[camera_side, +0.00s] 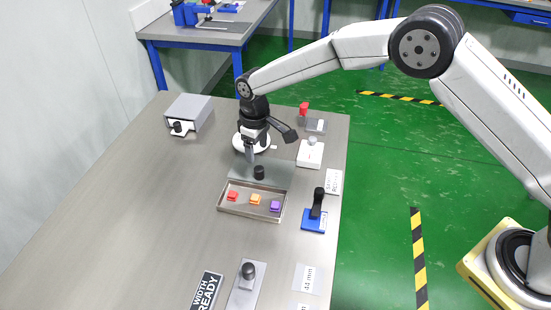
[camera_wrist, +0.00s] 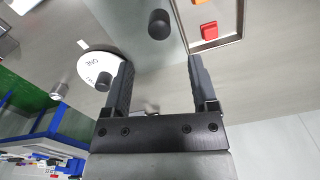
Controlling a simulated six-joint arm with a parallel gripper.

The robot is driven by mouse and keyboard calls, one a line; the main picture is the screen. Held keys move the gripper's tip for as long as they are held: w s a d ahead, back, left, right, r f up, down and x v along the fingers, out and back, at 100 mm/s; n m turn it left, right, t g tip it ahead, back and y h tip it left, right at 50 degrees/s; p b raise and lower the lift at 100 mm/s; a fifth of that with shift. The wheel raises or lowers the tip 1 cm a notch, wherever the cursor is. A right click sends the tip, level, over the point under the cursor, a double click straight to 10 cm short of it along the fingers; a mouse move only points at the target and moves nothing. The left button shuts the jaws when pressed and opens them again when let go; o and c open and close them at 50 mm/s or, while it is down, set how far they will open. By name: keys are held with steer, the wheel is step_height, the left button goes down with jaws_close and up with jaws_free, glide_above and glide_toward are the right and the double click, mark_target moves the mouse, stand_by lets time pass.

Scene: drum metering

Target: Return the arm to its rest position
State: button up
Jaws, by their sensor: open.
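My gripper (camera_side: 250,155) is in the air over the far middle of the table, pointing down, just behind the tray. In the wrist view its two dark fingers (camera_wrist: 160,68) are spread apart with nothing between them. A white round dial (camera_side: 251,142) is partly hidden behind the gripper; it also shows at the left of the wrist view (camera_wrist: 99,67), with lettering and a dark knob on it. A black knob (camera_side: 259,172) stands on a grey plate between the gripper and the tray; it also shows in the wrist view (camera_wrist: 159,24), beyond the fingertips.
A shallow tray (camera_side: 250,214) holds a red block (camera_side: 232,196), an orange block (camera_side: 255,199) and a purple block (camera_side: 275,206). A black-handled blue block (camera_side: 314,222) and a white box (camera_side: 310,155) stand right. A grey box (camera_side: 190,112) is far left. The left table is clear.

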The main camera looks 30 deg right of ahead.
steer(key=shift+d, duration=0.1)
steer(key=s+d+r+m+t, duration=0.1)
steer(key=s+d+r+m, duration=0.2)
steer(key=s+d, duration=0.7)
steer(key=s+d+r+m+t, duration=0.1)
steer(key=s+d+r+m, duration=0.2)
steer(key=s+d, duration=0.7)
steer(key=s+r, duration=0.1)
steer(key=s, duration=0.5)
steer(key=shift+r+t, duration=0.25)
steer(key=shift+t, duration=0.05)
steer(key=shift+c, duration=0.2)
